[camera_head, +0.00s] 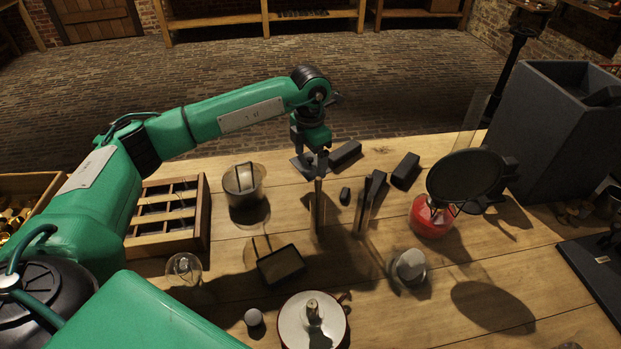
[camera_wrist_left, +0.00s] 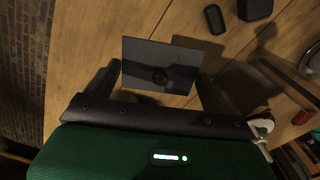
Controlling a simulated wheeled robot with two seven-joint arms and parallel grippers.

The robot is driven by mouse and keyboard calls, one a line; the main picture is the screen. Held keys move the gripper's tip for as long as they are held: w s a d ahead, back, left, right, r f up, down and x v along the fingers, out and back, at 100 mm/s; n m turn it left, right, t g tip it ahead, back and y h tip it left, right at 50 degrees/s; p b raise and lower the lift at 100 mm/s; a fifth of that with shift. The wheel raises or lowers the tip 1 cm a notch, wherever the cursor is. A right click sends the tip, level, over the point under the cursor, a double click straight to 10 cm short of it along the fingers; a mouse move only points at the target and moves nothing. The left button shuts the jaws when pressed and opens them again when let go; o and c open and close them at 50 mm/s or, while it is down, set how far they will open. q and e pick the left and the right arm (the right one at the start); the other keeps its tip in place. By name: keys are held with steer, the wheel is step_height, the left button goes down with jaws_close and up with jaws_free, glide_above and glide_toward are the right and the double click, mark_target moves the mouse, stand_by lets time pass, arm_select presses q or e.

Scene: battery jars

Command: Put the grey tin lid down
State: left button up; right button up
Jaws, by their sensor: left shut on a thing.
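The grey tin lid (camera_wrist_left: 160,66) is a flat, dark, square plate with a small round mark or knob in its middle. In the wrist view it sits between the two fingers of my left gripper (camera_wrist_left: 158,85), which is shut on it. In the head view my left gripper (camera_head: 318,160) is over the back middle of the table, with part of the lid (camera_head: 301,162) showing at its left. The arm hides some of the lid. I cannot tell whether the lid touches the table. My right gripper is not seen.
A dark open rectangular tin (camera_head: 280,265) stands nearer me. Black blocks (camera_head: 405,171) lie right of the gripper, and a thin upright plate (camera_head: 365,207) stands close by. A round jar (camera_head: 243,185) and wooden rack (camera_head: 195,215) are left; a red burner (camera_head: 430,217) is right.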

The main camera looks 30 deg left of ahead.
mark_target(310, 162)
arm_select(q)
step_height(310, 162, down, 4)
steer(key=shift+r, duration=0.1)
step_height(310, 162, down, 4)
steer(key=shift+r, duration=0.1)
steer(key=shift+f, duration=0.3)
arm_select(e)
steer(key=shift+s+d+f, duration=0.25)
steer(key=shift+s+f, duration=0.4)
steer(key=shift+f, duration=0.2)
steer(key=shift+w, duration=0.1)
arm_select(q)
steer(key=o, duration=0.6)
steer(key=shift+f, duration=0.1)
steer(key=shift+o, duration=1)
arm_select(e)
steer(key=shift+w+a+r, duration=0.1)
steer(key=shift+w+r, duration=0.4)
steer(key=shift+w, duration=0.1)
